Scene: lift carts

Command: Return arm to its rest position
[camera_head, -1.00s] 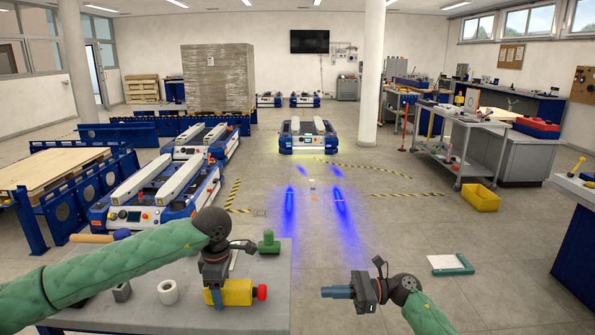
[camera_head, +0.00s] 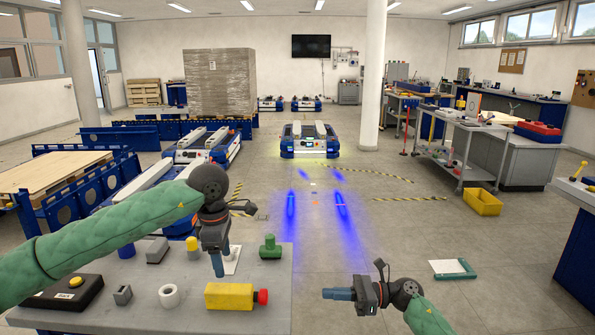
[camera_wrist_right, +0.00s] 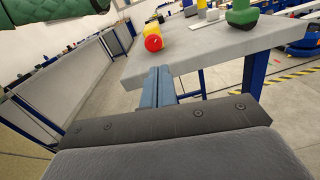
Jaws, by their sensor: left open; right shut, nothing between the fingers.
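My left arm (camera_head: 110,235) in its green sleeve comes in from the left, raised over the grey table (camera_head: 180,318). My left gripper (camera_head: 217,265) points down above the table, behind the yellow block with the red end (camera_head: 230,296); it holds nothing that I can see. My right gripper (camera_head: 338,294) points left, off the table's right side, and is shut and empty. In the right wrist view its blue fingers (camera_wrist_right: 158,88) lie together, pointing at the table edge, with the yellow and red piece (camera_wrist_right: 152,36) beyond.
Lift carts (camera_head: 205,150) stand behind. The floor right of the table is mostly clear.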

